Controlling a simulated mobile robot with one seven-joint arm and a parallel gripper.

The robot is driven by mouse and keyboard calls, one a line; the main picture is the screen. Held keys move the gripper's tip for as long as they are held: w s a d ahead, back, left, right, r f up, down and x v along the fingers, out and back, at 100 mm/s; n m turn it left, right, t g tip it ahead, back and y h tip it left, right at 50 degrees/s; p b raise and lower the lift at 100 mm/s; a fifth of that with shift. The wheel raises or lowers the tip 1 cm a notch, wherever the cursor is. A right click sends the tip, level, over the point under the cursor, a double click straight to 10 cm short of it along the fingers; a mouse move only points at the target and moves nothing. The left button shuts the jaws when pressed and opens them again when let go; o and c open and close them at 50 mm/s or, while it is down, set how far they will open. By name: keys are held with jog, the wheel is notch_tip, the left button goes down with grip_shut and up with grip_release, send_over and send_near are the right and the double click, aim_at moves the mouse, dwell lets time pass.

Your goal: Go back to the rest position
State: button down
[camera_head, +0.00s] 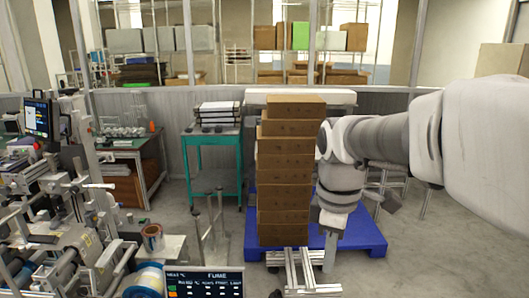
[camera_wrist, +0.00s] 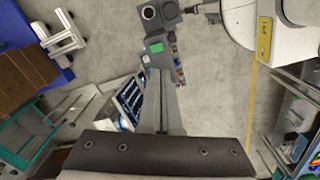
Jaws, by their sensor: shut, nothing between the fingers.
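My arm reaches in from the right in the head view and bends downward. My gripper (camera_head: 330,262) hangs at its lower end, shut and empty, in front of the blue pallet (camera_head: 372,240) and just right of the stacked brown boxes (camera_head: 285,175). A dark plate with screws, which seems to be part of my gripper mount, crosses the bottom of the wrist view. A reel with blue edges (camera_head: 148,280) and a copper-coloured roll (camera_head: 152,238) sit by the machine at the lower left of the head view.
A machine (camera_head: 62,215) with rollers fills the left. A display panel (camera_head: 205,283) stands at the front. A teal table (camera_head: 212,140) stands behind. A metal frame (camera_head: 302,272) lies close to my gripper. In the wrist view, bare floor (camera_wrist: 215,95) shows right of centre.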

jog(key=s+d+m+t+b, duration=0.1)
jog(key=s+m+t, duration=0.4)
jog(key=s+m, duration=0.6)
jog(key=shift+s+d+f+m, duration=0.3)
jog(key=shift+s+f+m, duration=0.1)
jog(key=shift+m, duration=0.7)
jog(key=shift+a, duration=0.25)
